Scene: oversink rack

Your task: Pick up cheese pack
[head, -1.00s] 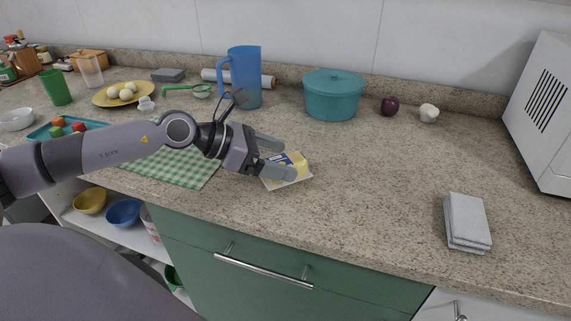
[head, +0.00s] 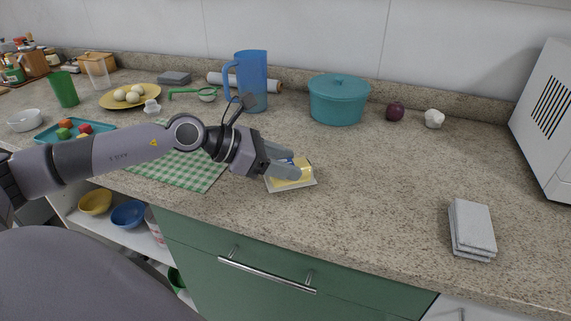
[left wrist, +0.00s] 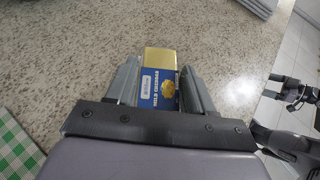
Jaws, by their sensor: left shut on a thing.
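The cheese pack (head: 300,173) is a yellow block with a blue label. In the head view it is on a pale flat piece (head: 291,187) on the counter, partly hidden by my left gripper (head: 290,169). In the left wrist view the cheese pack (left wrist: 159,80) lies between the two grey fingers, its yellow end pointing away and its blue printed label facing the camera. The left gripper is shut on it. Whether it is lifted clear of the surface I cannot tell.
A green checked cloth (head: 190,167) lies left of the pack. Behind stand a blue jug (head: 252,82) and a teal pot (head: 338,101). Grey folded cloths (head: 471,229) lie at the right, near a white appliance (head: 548,120). The counter (head: 385,185) between is clear.

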